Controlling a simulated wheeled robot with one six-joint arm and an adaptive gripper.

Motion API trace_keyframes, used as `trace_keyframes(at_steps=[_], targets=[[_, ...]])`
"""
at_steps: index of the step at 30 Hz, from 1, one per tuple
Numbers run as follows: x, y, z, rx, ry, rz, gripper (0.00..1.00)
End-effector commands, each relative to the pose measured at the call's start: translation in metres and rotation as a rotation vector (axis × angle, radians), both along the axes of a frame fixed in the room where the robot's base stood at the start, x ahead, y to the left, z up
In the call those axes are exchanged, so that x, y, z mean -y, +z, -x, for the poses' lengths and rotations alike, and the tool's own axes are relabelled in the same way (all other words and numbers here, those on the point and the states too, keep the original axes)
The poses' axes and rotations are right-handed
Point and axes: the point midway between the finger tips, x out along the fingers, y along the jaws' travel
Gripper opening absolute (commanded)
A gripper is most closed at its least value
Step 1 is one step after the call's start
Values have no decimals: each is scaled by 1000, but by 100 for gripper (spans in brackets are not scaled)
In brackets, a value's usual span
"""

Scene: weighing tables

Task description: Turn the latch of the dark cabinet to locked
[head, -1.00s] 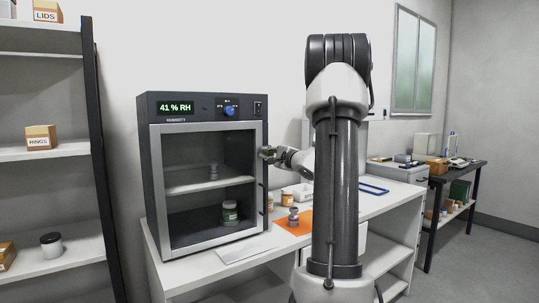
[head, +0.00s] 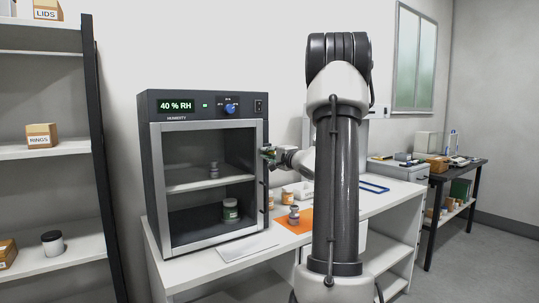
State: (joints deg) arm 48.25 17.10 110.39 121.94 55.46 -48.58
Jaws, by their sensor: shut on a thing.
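The dark cabinet (head: 149,185) stands on the white table, its glass door with a grey frame (head: 160,190) closed. Its display (head: 175,105) reads 40 % RH, and a small green light (head: 205,105) is lit beside it. My gripper (head: 269,155) is at the right edge of the door, about halfway up, shut on the latch there. The latch is mostly covered by the fingers and too small for its exact angle to be read. Behind the glass, a grey piece stands on the shelf and a jar with a green label (head: 230,211) stands at the bottom.
An orange mat (head: 289,226) with a small grey piece (head: 294,215) lies right of the cabinet, near small jars and a white tray. My arm hides part of the table. Shelves (head: 70,149) with boxes stand at left; another table is at far right.

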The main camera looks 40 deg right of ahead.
Motion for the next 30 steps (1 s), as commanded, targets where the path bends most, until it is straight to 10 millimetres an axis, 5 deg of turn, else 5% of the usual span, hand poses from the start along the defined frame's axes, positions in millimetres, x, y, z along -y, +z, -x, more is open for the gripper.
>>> trace_keyframes(at_steps=[3,4,8,20,30], targets=[[0,-2,0,-4,1,0,0],[0,-2,0,-4,1,0,14],[0,-2,0,-3,0,-1,34],[0,0,9,-1,-2,-1,34],[-4,0,81,-2,-3,0,34]])
